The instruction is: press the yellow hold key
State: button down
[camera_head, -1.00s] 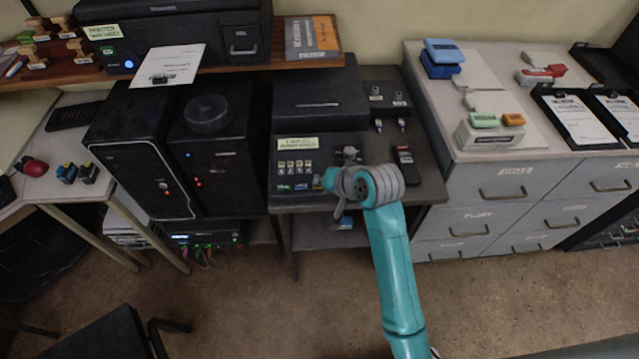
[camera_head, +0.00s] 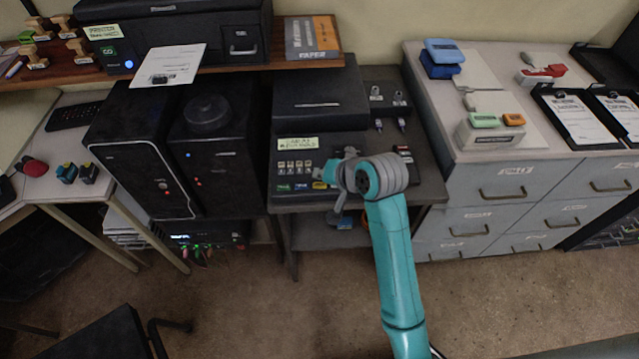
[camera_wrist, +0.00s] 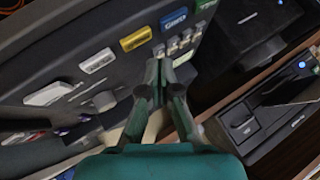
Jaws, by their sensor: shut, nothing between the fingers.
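The yellow key (camera_wrist: 135,39) sits on the dark sloped console (camera_wrist: 70,45) in the wrist view, between a white key (camera_wrist: 97,60) and a blue key (camera_wrist: 173,18). My gripper (camera_wrist: 166,68) is shut and empty. Its fingertips appear below and right of the yellow key in that view, near the small switches. The gap between fingertips and console is hard to judge.
A row of small switches (camera_wrist: 180,46) lies beside the coloured keys. Black computer towers (camera_head: 140,170) stand left of the console, and grey drawers (camera_head: 490,190) stand right.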

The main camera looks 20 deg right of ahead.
jog(key=shift+r, duration=1.95)
notch_tip(320, 180, up, 8)
send_over(321, 186)
jog(key=shift+s+f, duration=0.1)
jog(key=s+f+n+t+h, duration=0.1)
jog(key=s+f+t+h, duration=0.15)
jog(key=s+f, duration=1.5)
jog(key=s+r+n+t, duration=0.1)
jog(key=s+r+n, duration=0.1)
jog(key=s, duration=1)
jog(key=s+r+n+t, duration=0.2)
jog(key=s+r, duration=0.1)
jog(key=s, duration=1)
